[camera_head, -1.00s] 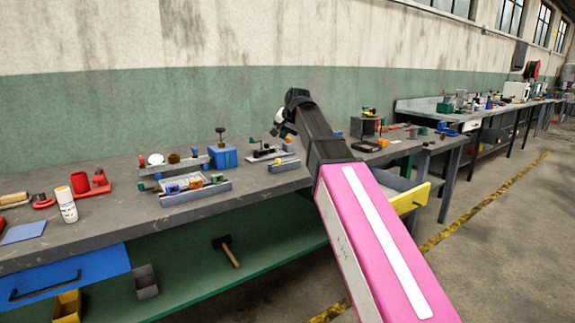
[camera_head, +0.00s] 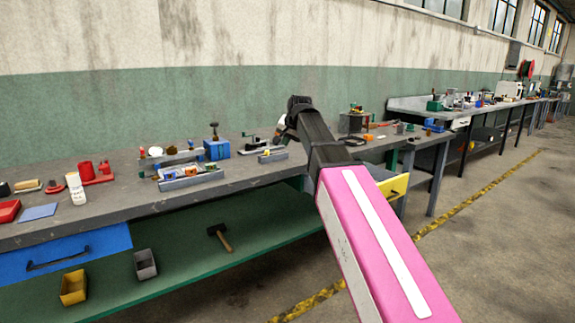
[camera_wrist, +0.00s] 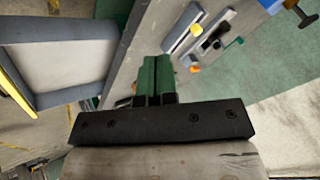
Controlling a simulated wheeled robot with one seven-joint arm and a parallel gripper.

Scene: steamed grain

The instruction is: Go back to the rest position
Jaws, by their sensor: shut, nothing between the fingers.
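My gripper (camera_wrist: 157,82) shows in the wrist view with its two green fingers together and nothing between them. A black bolted bar lies below them in that picture. In the head view my pink and black arm reaches forward over the right part of the workbench (camera_head: 120,200). The fingers are not clear there. In the wrist view the fingers point toward the bench edge, between an open drawer (camera_wrist: 70,62) and a grey metal holder (camera_wrist: 200,35) on the bench top. They appear to touch nothing.
The yellow-fronted drawer (camera_head: 394,187) stands pulled out right of my arm. A blue block (camera_head: 217,150), a grey tray of small parts (camera_head: 190,178) and a white bottle (camera_head: 76,188) stand on the bench. A hammer (camera_head: 220,236) lies on the green lower shelf. Concrete floor at right is clear.

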